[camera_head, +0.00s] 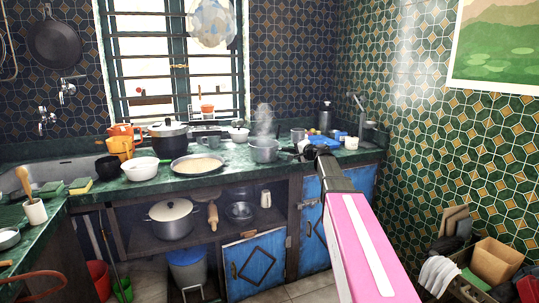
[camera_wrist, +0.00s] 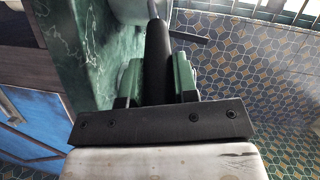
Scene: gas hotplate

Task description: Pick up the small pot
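The small pot (camera_head: 264,151) is grey metal, with steam rising above it, near the back of the green counter in the head view. Its handle points right, toward my gripper (camera_head: 306,151). In the wrist view, the black handle (camera_wrist: 158,62) runs between the two green-padded fingers of my gripper (camera_wrist: 158,78). The pads lie against both sides of it with no visible gap. The pot's body is mostly out of the wrist view. Lift off the counter cannot be made out.
A wide pan (camera_head: 198,164) stands left of the pot, with a white bowl (camera_head: 140,169) and a dark lidded pot (camera_head: 168,137) beyond. Mugs, a blue box (camera_head: 333,137) and a dark bottle (camera_head: 326,116) stand behind and right. The tiled wall (camera_head: 430,140) bounds the right side.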

